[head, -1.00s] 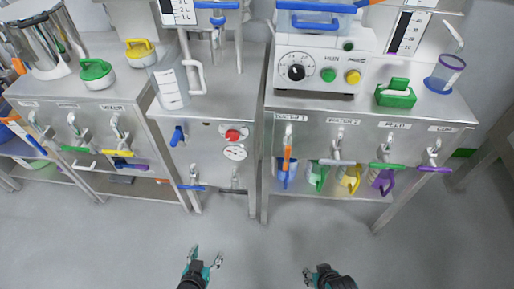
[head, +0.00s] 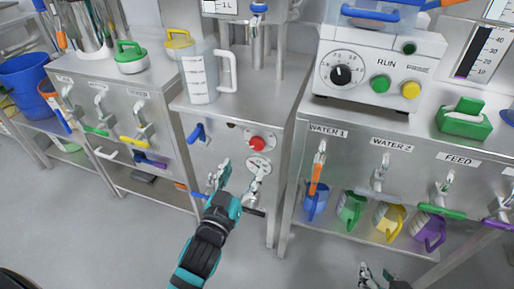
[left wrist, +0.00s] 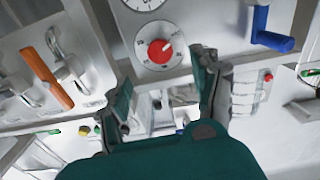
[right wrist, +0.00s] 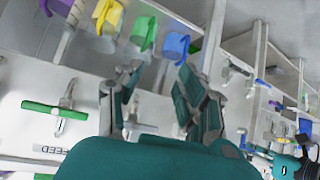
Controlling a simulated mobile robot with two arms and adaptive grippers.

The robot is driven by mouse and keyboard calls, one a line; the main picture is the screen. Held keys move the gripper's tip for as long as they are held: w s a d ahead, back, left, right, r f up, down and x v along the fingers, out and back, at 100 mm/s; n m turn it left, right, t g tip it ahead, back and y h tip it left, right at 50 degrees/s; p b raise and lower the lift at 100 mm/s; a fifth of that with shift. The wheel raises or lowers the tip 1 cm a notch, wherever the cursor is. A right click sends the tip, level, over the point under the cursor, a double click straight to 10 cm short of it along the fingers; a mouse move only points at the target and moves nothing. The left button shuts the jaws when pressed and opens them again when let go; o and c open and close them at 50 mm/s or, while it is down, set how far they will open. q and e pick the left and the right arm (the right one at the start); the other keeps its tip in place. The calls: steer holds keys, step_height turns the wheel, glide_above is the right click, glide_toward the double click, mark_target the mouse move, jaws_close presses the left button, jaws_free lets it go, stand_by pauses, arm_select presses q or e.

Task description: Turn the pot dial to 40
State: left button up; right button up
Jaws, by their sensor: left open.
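The pot dial is a red knob (head: 256,144) on a white round scale, on the front panel of the middle steel station. It also shows in the left wrist view (left wrist: 160,51), ringed by small marks too small to read, with a white pointer line toward the upper right. My left gripper (head: 240,182) is open and empty, below and in front of the knob, not touching it. In the left wrist view its fingers (left wrist: 165,100) are spread, with the knob beyond them. My right gripper (head: 376,274) is low at the bottom edge; the right wrist view shows its fingers (right wrist: 158,92) apart and empty.
A clear pitcher (head: 201,78) stands on top. Colored jugs (head: 352,210) are under the right station. The floor in front is clear.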

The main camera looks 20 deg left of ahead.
mark_target(256, 146)
arm_select(q)
steer(key=w, duration=0.4)
steer(key=w+b, duration=0.1)
steer(key=w, duration=0.4)
steer(key=shift+w+d+f, duration=0.1)
steer(key=shift+w+d, duration=0.1)
steer(key=shift+w, duration=0.55)
arm_select(e)
steer(key=w+a+r+t+y, duration=0.1)
steer(key=w+a+r+t, duration=0.1)
steer(key=w+r+t, duration=0.2)
step_height(256, 146, up, 2)
steer(key=shift+w+r+t, duration=0.1)
steer(key=shift+w+t, duration=0.2)
steer(key=shift+a, duration=0.1)
